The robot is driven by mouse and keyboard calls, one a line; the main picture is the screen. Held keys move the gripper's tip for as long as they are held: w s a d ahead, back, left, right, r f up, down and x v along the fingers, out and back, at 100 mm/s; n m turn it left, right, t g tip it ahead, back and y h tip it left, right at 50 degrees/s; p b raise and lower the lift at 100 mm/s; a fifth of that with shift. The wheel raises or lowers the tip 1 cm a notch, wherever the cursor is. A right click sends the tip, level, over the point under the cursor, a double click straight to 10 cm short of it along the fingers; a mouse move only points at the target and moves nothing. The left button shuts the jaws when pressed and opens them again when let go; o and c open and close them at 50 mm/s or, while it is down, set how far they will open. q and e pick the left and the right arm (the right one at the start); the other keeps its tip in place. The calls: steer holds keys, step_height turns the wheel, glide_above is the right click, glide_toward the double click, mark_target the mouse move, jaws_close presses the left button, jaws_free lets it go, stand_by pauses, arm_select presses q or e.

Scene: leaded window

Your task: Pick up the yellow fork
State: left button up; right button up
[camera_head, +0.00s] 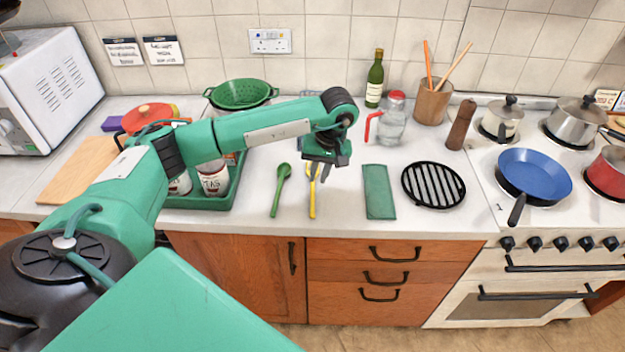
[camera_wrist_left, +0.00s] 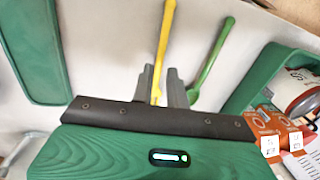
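The yellow fork (camera_head: 312,200) lies on the pale counter beside a green spoon (camera_head: 277,197), its narrow end toward the front edge. My left gripper (camera_head: 322,175) is above its back part and hides some of it. In the left wrist view the yellow fork (camera_wrist_left: 162,45) runs between the two grey fingertips of my left gripper (camera_wrist_left: 160,82). The fingers stand apart with a gap around the fork, so the gripper looks open. The fork's far end is hidden behind the gripper body. My right gripper is not in view.
A green mat (camera_head: 379,195) and a black round trivet (camera_head: 433,185) lie to the right. A green tray (camera_head: 215,195) with cans stands left. Behind are a green colander (camera_head: 241,93), a glass jar (camera_head: 392,122) and a bottle (camera_head: 375,82). The counter in front of the fork is clear.

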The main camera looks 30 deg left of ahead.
mark_target(313, 191)
arm_select(q)
steer(key=f+p, duration=0.1)
steer(key=f, duration=0.2)
steer(key=a+f+p, duration=0.1)
steer(key=shift+s+f+p, duration=0.35)
steer(key=shift+f, duration=0.35)
jaws_close()
